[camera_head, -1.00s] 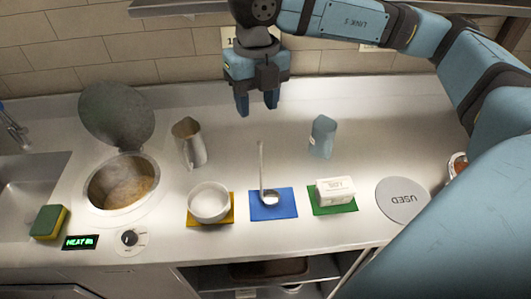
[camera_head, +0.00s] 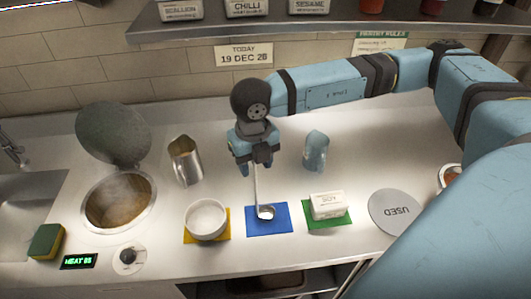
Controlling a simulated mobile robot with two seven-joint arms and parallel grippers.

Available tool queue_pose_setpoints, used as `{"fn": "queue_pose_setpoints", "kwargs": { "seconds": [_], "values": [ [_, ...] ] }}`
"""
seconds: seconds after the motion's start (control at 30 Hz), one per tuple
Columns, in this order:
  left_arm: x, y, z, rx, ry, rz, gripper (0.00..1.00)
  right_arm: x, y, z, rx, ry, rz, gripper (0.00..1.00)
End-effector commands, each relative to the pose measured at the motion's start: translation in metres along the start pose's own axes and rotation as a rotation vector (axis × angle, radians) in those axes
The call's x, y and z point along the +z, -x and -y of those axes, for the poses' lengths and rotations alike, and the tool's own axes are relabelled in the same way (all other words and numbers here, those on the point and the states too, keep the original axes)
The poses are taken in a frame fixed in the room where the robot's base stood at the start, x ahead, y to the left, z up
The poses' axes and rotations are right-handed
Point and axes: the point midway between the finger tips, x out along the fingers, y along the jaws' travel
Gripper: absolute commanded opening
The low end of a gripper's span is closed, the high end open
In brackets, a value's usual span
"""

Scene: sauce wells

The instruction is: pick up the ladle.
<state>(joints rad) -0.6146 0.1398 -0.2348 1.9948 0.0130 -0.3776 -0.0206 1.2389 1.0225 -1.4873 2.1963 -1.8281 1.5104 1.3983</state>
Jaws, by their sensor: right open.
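The ladle (camera_head: 265,212) stands with its bowl on the blue mat (camera_head: 281,226) and its thin handle rising nearly upright. My right gripper (camera_head: 256,169) is open, pointing down at the top of the handle. The handle's upper end appears between or just in front of the fingertips; I cannot tell whether they touch it. My left gripper is not in view.
A white bowl (camera_head: 207,219) on a yellow mat stands left of the ladle, a white SOY block (camera_head: 327,205) on a green mat right. A metal jug (camera_head: 185,160) and a blue-grey jug (camera_head: 316,150) stand behind. A steaming well (camera_head: 118,202) is at left, a USED disc (camera_head: 395,211) at right.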

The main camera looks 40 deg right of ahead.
Motion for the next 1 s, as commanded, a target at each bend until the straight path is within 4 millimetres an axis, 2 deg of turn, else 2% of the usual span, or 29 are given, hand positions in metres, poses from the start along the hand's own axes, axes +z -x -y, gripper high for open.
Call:
{"fn": "queue_pose_setpoints", "kwargs": {
  "seconds": [0.1, 0.33, 0.53, 0.87, 1.0],
  "values": [
    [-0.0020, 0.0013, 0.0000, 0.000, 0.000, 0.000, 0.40, -0.0004, -0.0086, 0.0001, 0.000, 0.001, -0.001, 0.45],
    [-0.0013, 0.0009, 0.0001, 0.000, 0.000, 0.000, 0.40, -0.0002, -0.0103, 0.0001, 0.001, 0.001, 0.001, 0.45],
    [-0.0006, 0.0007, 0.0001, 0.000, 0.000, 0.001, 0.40, -0.0002, -0.0101, 0.0001, 0.001, 0.000, 0.000, 0.00],
    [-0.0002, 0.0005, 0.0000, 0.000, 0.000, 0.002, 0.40, -0.0001, -0.0092, 0.0001, 0.001, 0.000, 0.000, 0.00],
    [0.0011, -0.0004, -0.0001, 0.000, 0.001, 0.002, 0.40, 0.0001, -0.0027, -0.0002, 0.002, 0.000, 0.001, 0.00]
  ]
}}
